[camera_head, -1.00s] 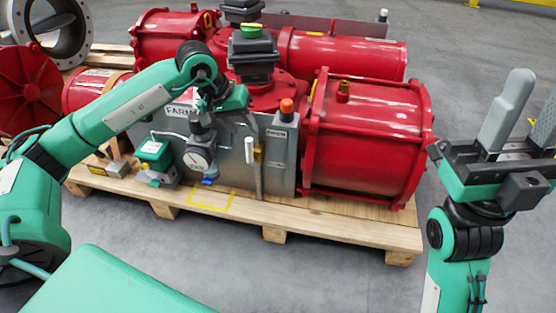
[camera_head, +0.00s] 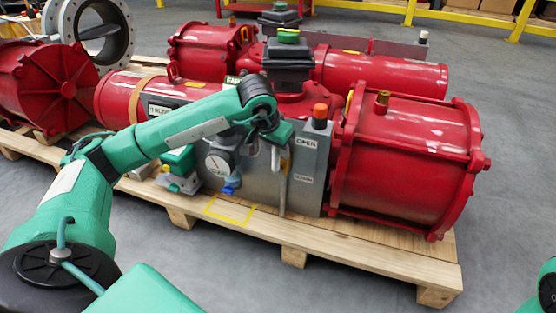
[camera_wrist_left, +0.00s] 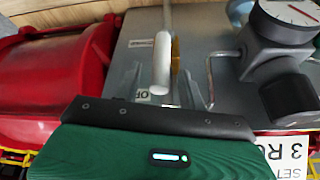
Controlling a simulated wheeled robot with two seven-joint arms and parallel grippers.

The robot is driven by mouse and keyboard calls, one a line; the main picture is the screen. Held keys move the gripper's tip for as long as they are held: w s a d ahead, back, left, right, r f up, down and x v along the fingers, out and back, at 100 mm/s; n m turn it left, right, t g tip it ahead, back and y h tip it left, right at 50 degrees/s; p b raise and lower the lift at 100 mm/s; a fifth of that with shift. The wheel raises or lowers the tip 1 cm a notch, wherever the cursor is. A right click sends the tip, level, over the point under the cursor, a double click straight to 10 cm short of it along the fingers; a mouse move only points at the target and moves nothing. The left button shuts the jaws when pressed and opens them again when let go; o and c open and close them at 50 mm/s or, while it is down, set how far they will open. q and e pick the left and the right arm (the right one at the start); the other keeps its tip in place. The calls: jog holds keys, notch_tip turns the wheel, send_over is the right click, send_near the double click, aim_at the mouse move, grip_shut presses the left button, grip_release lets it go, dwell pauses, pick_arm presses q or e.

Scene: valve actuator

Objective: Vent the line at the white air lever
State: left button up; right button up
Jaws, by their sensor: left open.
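In the left wrist view the white lever (camera_wrist_left: 162,65) stands ahead of the gripper, near the middle. Grey finger shapes (camera_wrist_left: 160,88) show on either side of it, apart from each other. The left gripper is open; I cannot tell whether a finger touches the lever. My right gripper is out of view.
A round gauge (camera_head: 218,164) and a green-topped unit (camera_head: 180,163) sit left of the lever. An orange-capped post (camera_head: 320,115) and a large red cylinder (camera_head: 405,150) stand right. The wooden pallet (camera_head: 350,245) carries everything; grey floor is clear in front.

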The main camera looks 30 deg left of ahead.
pick_arm(q)
jog(key=shift+b+x, duration=0.4)
jog(key=shift+x, duration=0.95)
jog(key=shift+c, duration=0.4)
grip_shut()
